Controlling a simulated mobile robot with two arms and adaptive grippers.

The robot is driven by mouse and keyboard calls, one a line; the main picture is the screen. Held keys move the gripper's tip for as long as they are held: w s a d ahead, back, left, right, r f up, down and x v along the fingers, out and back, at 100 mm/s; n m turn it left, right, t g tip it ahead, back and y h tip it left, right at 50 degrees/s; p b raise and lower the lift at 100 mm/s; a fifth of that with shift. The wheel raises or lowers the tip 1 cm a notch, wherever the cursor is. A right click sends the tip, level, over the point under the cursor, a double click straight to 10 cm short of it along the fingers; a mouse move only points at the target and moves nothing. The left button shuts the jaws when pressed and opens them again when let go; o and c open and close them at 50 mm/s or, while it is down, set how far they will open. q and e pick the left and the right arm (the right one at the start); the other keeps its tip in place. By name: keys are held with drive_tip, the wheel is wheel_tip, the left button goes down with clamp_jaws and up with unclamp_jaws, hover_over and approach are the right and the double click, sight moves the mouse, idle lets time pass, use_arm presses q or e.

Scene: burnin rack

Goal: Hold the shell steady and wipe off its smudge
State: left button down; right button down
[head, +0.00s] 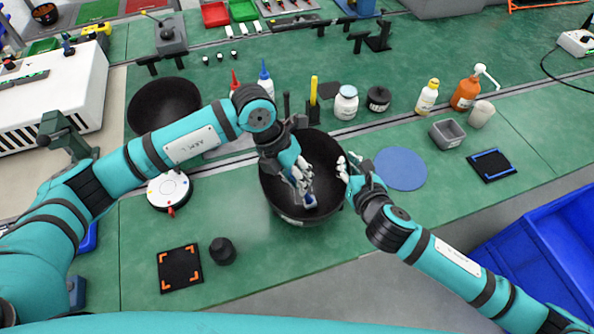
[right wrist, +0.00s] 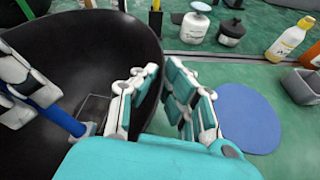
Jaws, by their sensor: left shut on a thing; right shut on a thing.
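The shell is a large black bowl (head: 322,150) in the middle of the green bench; it also fills the left of the right wrist view (right wrist: 75,45). My right gripper (head: 348,172) is shut on the bowl's right rim, one finger inside and one outside. My left gripper (head: 302,182) is inside the bowl, shut on a blue-handled tool (head: 309,201). The tool's blue handle (right wrist: 62,120) shows in the right wrist view, low against the inner wall. A greyish square patch lies beside it; I cannot tell whether it is the tool's pad or the smudge.
A second black bowl (head: 150,108) stands left. Behind the shell are a white jar (head: 346,103), a dark jar (head: 378,99) and bottles. A blue disc (head: 402,168) lies right. An orange-cornered mat (head: 180,270) and a dark knob (head: 222,251) are at the front left.

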use_arm(q)
drive_tip(key=shift+w+a, duration=0.7)
drive_tip(key=shift+w, duration=3.3)
drive_tip(key=shift+s+d+f, duration=0.15)
drive_tip(key=shift+s+d, duration=0.05)
drive_tip(key=shift+s, duration=1.1)
drive_tip(key=shift+s+d+f, duration=0.1)
drive_tip(key=shift+s+d, duration=0.15)
drive_tip(key=shift+s, duration=1.05)
drive_tip(key=shift+s+d+f, duration=0.15)
drive_tip(key=shift+s+d, duration=0.05)
drive_tip(key=shift+s, duration=1.1)
drive_tip(key=shift+s+r, duration=0.1)
drive_tip(key=shift+r, duration=3.9)
use_arm(e)
drive_tip(key=c, duration=1.4)
unclamp_jaws()
